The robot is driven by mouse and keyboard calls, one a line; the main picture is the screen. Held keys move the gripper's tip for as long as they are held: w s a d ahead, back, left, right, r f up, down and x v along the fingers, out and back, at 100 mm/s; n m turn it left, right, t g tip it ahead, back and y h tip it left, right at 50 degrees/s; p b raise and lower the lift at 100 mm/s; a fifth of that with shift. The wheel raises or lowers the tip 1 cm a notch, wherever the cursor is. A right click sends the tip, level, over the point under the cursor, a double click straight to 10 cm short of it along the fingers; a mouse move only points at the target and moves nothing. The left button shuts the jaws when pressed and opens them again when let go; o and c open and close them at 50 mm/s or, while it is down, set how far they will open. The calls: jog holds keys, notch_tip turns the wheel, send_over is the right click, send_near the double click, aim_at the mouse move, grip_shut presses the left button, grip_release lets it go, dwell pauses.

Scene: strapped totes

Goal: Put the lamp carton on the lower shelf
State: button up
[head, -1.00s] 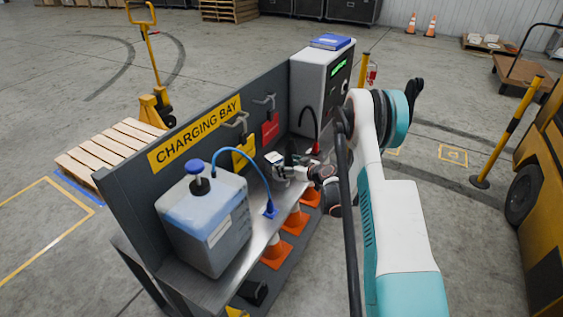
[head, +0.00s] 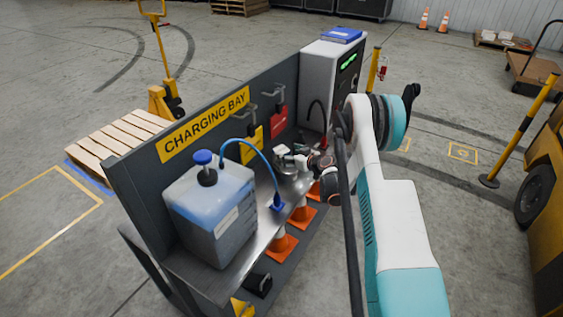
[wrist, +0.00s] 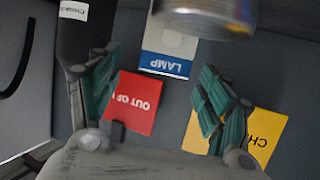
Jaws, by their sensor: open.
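The lamp carton (wrist: 167,60) is white with a blue band lettered LAMP, upside down in the wrist view. It stands beyond my gripper (wrist: 158,62), between the two teal fingers in the picture. The fingers are spread and I see no contact with the carton. In the head view my gripper (head: 292,156) is over the upper shelf, near the back panel, and largely hides the carton. A metal cylinder (wrist: 205,14) partly covers the carton's far end in the wrist view. The lower shelf (head: 284,270) is dark and lies below the steel worktop.
A blue-capped jug (head: 212,220) and a blue cable stand on the upper shelf, left of my gripper. A charger cabinet (head: 330,85) stands right. Red (head: 278,120) and yellow (head: 252,148) tags hang behind. Orange cones (head: 281,245) and a black object (head: 258,285) occupy the lower level.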

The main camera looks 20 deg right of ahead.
aim_at(283, 151)
jog(key=b+x, duration=0.2)
jog(key=x, duration=0.3)
jog(key=shift+w+a+r, duration=0.1)
jog(key=shift+a+r, duration=0.05)
jog(key=shift+a, duration=0.1)
jog(key=shift+r, duration=0.1)
jog(key=c, duration=1.3)
jog(key=shift+o, duration=0.2)
